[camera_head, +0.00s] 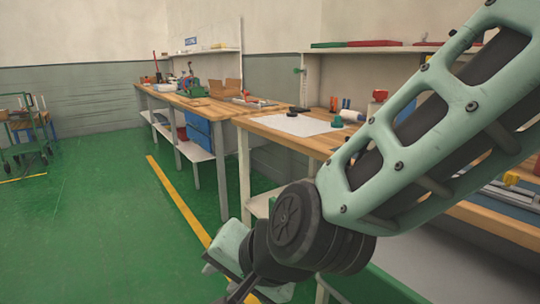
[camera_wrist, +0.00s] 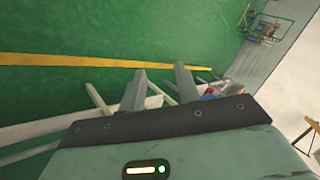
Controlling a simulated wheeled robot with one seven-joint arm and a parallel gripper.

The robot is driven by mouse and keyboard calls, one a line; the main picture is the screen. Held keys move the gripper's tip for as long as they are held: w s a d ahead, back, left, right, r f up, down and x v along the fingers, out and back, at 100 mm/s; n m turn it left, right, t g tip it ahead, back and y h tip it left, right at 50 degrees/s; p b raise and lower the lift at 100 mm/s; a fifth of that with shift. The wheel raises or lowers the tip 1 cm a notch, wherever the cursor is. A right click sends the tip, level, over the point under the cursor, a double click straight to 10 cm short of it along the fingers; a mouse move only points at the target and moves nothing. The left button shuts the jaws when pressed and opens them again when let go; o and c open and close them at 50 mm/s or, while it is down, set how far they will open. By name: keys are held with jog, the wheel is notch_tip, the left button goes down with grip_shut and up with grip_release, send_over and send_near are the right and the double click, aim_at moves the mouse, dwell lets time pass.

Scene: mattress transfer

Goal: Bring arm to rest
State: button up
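My arm (camera_head: 430,120), with pale green link covers and a dark round joint, reaches from the upper right down to the bottom middle of the head view. It hangs in front of the workbenches. The gripper end is low in the head view and partly cut off by the bottom edge. In the wrist view my gripper (camera_wrist: 160,70) shows two grey fingers standing apart, with nothing between them. Green floor (camera_wrist: 160,40) lies beyond the fingertips. No mattress shows in either view.
A wooden workbench (camera_head: 262,119) with a white sheet (camera_head: 297,125) and tools stands behind my arm. A longer bench (camera_head: 178,98) runs farther back. A green cart (camera_head: 24,152) stands at the far left. The green floor at left is clear, crossed by a yellow line (camera_head: 178,199).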

jog(key=s+d+f+n+g+h, duration=0.1)
jog(key=s+d+n+g+h, duration=0.2)
jog(key=s+d+n, duration=0.55)
jog(key=s+d+f+n+g+h, duration=0.2)
jog(key=s+d+n+h, duration=0.1)
jog(key=d, duration=1)
notch_tip(320, 180, up, 19)
jog(key=p, duration=1.9)
jog(key=shift+a+r+m, duration=0.2)
jog(key=shift+a+m, duration=0.15)
jog(key=shift+a, duration=0.05)
